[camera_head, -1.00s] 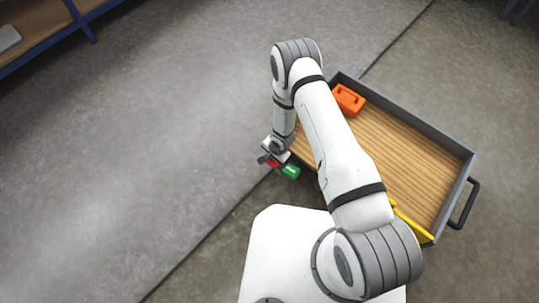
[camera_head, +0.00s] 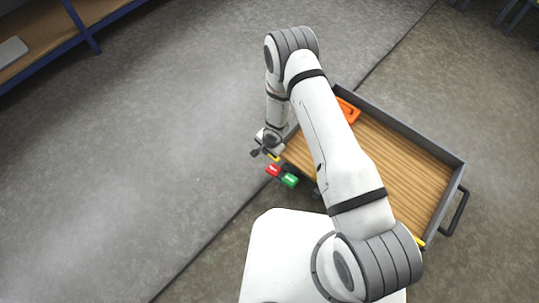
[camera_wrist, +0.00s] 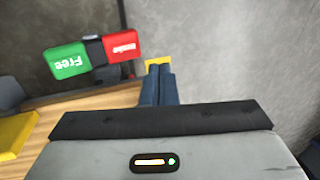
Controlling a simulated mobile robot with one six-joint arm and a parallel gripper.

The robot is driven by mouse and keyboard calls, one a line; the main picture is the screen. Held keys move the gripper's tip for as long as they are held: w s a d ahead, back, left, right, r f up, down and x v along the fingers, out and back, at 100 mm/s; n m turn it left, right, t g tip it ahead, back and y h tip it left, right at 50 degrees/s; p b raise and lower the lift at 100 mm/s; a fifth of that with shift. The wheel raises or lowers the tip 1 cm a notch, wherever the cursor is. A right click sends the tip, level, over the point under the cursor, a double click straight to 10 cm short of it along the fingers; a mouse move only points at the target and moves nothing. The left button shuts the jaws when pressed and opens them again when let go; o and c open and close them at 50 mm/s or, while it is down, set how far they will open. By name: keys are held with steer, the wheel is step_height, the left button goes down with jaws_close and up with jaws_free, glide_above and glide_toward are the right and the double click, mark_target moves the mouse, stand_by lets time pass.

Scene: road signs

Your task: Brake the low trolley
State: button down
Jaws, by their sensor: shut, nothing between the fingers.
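The low trolley (camera_head: 392,165) has a wooden deck, grey walls and a black handle (camera_head: 458,211) at its right end. At its near left corner is a two-part pedal. Its red half (camera_head: 273,170) reads "Brake" in the wrist view (camera_wrist: 122,47), and its green half (camera_head: 290,180) reads "Free" there (camera_wrist: 68,61). I cannot tell which half sits lower. My gripper (camera_head: 256,153) is shut and empty, just beyond and left of the red half, apart from it. Its fingers (camera_wrist: 158,80) show in the wrist view, below and right of the red half.
An orange block (camera_head: 347,111) sits on the deck at the far left end, partly behind my arm. Yellow pieces (camera_head: 274,157) show on the trolley's near edge. A blue-framed shelf (camera_head: 85,28) stands at the upper left. The concrete floor left of the trolley is clear.

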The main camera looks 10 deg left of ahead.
steer(key=shift+w+a+r+p, duration=0.1)
steer(key=shift+a+r+p, duration=0.1)
steer(key=shift+r, duration=0.45)
steer(key=shift+w+a+r+p, duration=0.1)
steer(key=shift+r+p, duration=0.1)
steer(key=shift+r, duration=0.4)
